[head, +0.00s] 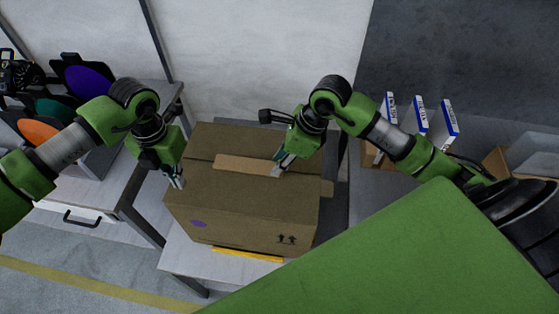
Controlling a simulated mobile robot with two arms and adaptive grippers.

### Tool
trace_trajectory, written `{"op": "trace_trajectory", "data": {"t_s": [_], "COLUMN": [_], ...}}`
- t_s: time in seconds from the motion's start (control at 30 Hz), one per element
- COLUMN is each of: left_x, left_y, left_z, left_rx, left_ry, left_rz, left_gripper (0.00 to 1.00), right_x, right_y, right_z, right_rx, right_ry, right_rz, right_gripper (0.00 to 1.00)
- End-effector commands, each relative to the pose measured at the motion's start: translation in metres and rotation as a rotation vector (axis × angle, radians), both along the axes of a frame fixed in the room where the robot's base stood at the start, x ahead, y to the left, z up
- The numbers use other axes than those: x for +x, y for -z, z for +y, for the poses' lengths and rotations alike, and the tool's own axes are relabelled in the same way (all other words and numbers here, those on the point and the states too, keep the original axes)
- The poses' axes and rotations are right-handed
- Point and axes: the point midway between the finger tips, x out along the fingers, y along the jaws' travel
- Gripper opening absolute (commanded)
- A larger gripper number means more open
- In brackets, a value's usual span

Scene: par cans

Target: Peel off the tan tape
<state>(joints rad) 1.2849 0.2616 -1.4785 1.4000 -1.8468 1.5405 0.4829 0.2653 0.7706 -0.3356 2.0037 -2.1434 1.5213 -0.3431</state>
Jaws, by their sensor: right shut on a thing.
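A closed brown cardboard box (245,205) stands on a light table in the middle of the head view. A strip of tan tape (240,164) lies across its top. My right gripper (279,170) is at the right end of the tape and is shut on it; the fingertips hide that end. A short tan piece also shows at the box's right edge. My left gripper (176,181) is at the left edge of the box top, fingers pointing down. Whether its fingers are apart, or touch the box, I cannot tell.
Par cans with purple, green and orange lenses (88,82) stand on the left bench. Blue-and-white boxes (420,114) stand at the right. A yellow strip (247,254) lies at the table's front. A green panel covers the lower right.

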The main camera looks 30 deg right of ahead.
Motion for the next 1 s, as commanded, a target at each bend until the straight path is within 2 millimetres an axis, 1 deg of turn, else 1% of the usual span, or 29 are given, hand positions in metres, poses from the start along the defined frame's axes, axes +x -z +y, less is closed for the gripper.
{"op": "trace_trajectory", "data": {"t_s": [0.03,0.1,0.3,0.7,1.0], "left_x": [0.000,0.000,0.000,0.000,0.000], "left_y": [0.006,0.012,0.021,0.022,0.027], "left_z": [0.000,0.000,0.000,0.000,0.000], "left_rx": [0.000,0.001,-0.001,-0.001,0.000], "left_ry": [-0.001,-0.001,0.001,0.001,0.000], "left_rz": [0.002,0.002,0.001,0.001,0.001], "left_gripper": [0.00,0.00,0.00,0.00,0.00], "right_x": [0.000,0.000,0.000,0.000,0.000], "right_y": [0.001,0.000,0.000,0.000,0.000], "right_z": [0.000,0.000,0.000,0.000,0.000], "right_rx": [-0.001,-0.001,-0.001,-0.001,-0.001], "right_ry": [0.000,0.000,0.000,0.000,0.000], "right_rz": [0.001,0.001,0.001,0.001,0.001], "right_gripper": [0.00,0.00,0.00,0.00,0.00]}}
